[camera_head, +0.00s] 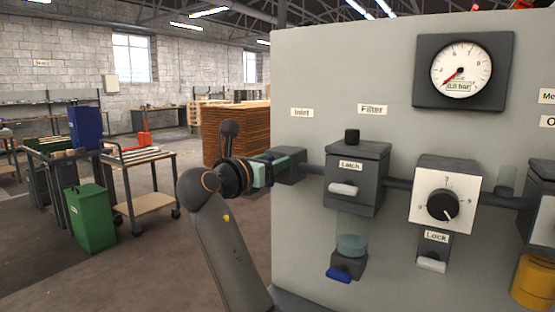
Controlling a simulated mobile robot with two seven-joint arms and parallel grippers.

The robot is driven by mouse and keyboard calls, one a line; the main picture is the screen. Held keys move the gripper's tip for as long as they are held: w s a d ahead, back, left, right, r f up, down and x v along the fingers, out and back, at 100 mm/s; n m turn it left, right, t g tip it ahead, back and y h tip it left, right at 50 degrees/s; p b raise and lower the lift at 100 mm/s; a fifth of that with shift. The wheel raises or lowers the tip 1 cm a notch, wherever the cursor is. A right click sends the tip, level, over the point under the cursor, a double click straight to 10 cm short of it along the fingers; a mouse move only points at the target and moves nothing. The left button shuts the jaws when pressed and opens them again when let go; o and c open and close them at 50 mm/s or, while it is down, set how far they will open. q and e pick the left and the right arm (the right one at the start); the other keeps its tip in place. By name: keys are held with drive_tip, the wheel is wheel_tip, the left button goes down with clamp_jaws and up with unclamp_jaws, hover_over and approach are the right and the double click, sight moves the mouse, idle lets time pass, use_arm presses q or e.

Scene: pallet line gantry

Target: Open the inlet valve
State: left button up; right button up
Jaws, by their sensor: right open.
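The Inlet label (301,112) is on the grey panel. Below it is the dark grey inlet valve block (291,165), with a pipe running right from it. My right gripper (274,168) has teal fingers and is at the left side of this block, at the panel's left edge. Its jaws are open. The fingers overlap the block's left side in the picture, and I cannot tell whether they touch it. I cannot make out the inlet valve's handle clearly; the gripper may hide it. My left gripper is not in view.
Right of the inlet are the filter housing (357,190) with its Latch label, a dial knob (443,205) above a Lock lever (431,264), and a pressure gauge (462,70). A blue lever (339,275) sits below the filter. Open floor, carts and a green bin (91,218) are left.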

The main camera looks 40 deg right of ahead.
drive_tip(key=shift+c, duration=0.3)
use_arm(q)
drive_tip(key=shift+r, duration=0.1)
use_arm(e)
clamp_jaws()
use_arm(q)
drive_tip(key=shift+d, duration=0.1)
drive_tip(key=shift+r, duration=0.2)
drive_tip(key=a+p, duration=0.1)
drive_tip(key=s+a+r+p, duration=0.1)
drive_tip(key=p, duration=0.1)
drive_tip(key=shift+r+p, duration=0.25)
drive_tip(key=shift+p, duration=0.05)
use_arm(e)
drive_tip(key=m, duration=0.6)
drive_tip(key=s+f+m, duration=0.1)
drive_tip(key=m, duration=0.5)
drive_tip(key=f+m, duration=0.1)
drive_tip(key=m, duration=0.4)
drive_tip(key=shift+s+d+f+m, duration=0.1)
drive_tip(key=shift+s+d+m, duration=0.2)
drive_tip(key=shift+s+m, duration=0.1)
